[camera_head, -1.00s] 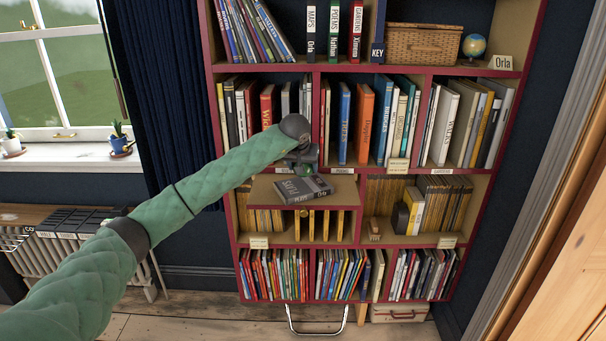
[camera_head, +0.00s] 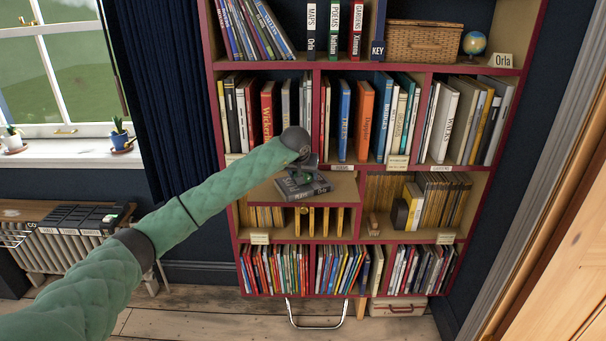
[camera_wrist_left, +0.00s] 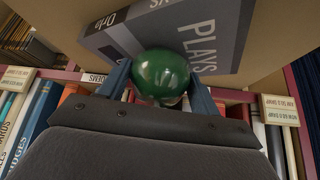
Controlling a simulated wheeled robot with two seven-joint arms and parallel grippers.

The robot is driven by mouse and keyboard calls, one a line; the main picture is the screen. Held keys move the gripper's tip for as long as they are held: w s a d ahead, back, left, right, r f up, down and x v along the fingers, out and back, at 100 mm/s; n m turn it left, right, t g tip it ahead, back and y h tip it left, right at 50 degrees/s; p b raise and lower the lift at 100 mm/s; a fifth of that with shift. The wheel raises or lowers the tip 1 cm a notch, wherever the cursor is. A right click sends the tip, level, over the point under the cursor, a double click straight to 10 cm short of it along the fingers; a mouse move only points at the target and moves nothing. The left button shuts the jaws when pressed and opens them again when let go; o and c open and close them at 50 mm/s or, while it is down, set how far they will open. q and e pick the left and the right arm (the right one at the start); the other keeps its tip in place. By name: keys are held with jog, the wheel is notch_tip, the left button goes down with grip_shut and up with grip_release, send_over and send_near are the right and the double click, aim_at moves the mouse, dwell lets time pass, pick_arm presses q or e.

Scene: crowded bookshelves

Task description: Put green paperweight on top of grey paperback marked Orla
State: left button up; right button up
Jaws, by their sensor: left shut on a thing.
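The green paperweight (camera_wrist_left: 160,74) is a glossy dark green ball in the left wrist view. My left gripper (camera_wrist_left: 160,92) is shut on it, with one finger on each side. The grey paperback marked Orla (camera_wrist_left: 193,40) lies flat, with "PLAYS" on its cover and "Orla" on its spine. In the head view the paperback (camera_head: 310,189) lies on a small wooden ledge, and my left gripper (camera_head: 304,173) is over its back part. The paperweight overlaps the cover in the wrist view; I cannot tell whether they touch. My right gripper is not in view.
The wooden ledge (camera_head: 342,190) juts from the red-edged bookcase, with bare room right of the paperback. Upright books (camera_head: 285,112) crowd the shelf above. A yellow-and-white book (camera_head: 413,205) and small items stand in the bay to the right.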

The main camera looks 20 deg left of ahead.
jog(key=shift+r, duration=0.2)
pick_arm(q)
jog(key=o, duration=1.2)
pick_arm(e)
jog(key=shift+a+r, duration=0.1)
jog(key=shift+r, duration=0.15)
pick_arm(q)
jog(key=shift+s+r, duration=0.2)
jog(key=shift+r, duration=0.15)
jog(key=shift+b+v, duration=0.45)
jog(key=shift+v, duration=0.45)
jog(key=b+v, duration=0.2)
jog(key=v, duration=0.7)
jog(key=shift+r, duration=0.25)
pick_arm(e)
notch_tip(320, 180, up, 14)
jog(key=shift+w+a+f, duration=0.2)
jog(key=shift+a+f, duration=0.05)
